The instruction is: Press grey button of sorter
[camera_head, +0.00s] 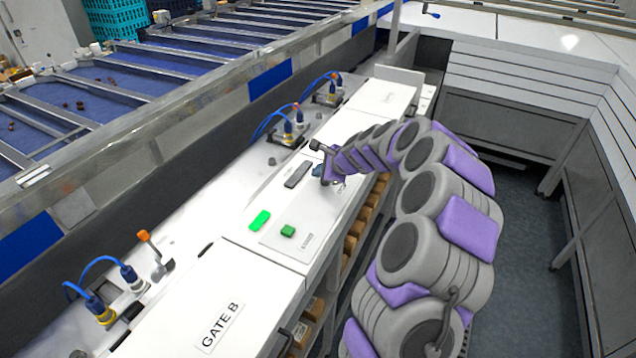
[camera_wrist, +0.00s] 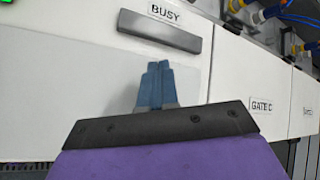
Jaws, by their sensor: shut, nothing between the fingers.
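The sorter's white top (camera_head: 262,268) holds a light panel (camera_head: 292,252) with a raised green button (camera_head: 288,231). A flat bright green lamp (camera_head: 260,220) lies beside it. A long dark grey bar (camera_head: 297,174) lies further along; in the wrist view the grey bar (camera_wrist: 160,31) sits under the label BUSY. My gripper (camera_head: 316,170) is over the panel, to the right of this bar. Its blue fingers (camera_wrist: 157,66) are shut together and empty, pointing toward the surface. I cannot make out a separate grey button; the gripper hides the panel beneath it.
A GATE B label (camera_head: 220,327) is on the near cover. A GATE C label (camera_wrist: 262,105) shows in the wrist view. Blue-hosed fittings (camera_head: 104,309) stand along the sorter's left side. A blue conveyor (camera_head: 75,100) runs behind. Open floor (camera_head: 515,230) lies at right.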

